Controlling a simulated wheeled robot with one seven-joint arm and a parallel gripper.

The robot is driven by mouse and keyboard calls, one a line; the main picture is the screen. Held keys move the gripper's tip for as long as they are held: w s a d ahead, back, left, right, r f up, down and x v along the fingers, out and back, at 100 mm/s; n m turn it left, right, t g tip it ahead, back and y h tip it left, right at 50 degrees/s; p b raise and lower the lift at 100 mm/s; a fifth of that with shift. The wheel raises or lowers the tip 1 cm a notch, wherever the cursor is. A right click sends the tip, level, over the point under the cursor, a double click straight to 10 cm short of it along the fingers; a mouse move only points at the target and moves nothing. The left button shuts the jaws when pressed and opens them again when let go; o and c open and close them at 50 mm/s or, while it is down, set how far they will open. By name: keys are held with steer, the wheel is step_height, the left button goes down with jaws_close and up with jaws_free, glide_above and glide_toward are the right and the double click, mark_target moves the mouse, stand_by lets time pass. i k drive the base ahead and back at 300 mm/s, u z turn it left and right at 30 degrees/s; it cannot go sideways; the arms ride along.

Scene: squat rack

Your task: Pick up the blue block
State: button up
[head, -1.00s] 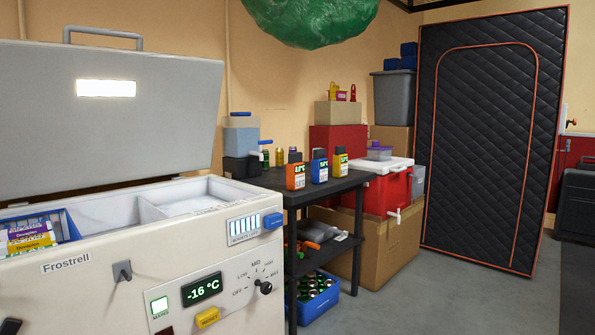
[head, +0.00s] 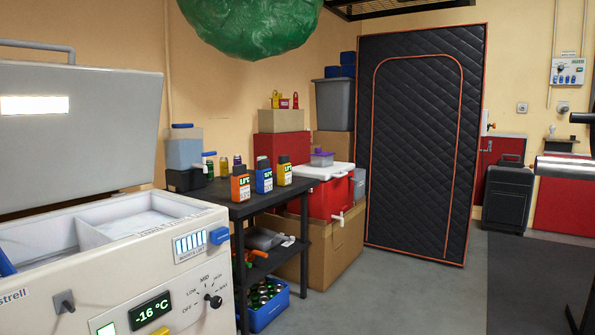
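No plain loose blue block stands out clearly. On the black table (head: 262,203) stands a blue block-shaped item (head: 264,181) with a dark cap and a display, between an orange one (head: 240,187) and a yellow one (head: 285,173). Another small blue piece (head: 219,236) sits at the freezer's front right corner, beside a striped panel. I cannot tell which of these is the task's block. My gripper is not in view.
The open white chest freezer (head: 130,270) fills the lower left. A red cooler (head: 328,196) on a cardboard box (head: 332,252) stands beyond the table, with a black quilted panel (head: 420,150) behind. Grey floor (head: 400,290) is clear at centre right.

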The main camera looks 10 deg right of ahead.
mark_target(264, 174)
steer(key=z, duration=0.4)
steer(key=k, duration=0.45)
steer(key=z, duration=0.7)
steer(key=i, duration=0.6)
steer(key=u, duration=0.75)
steer(key=i, duration=0.55)
steer(key=u, duration=0.55)
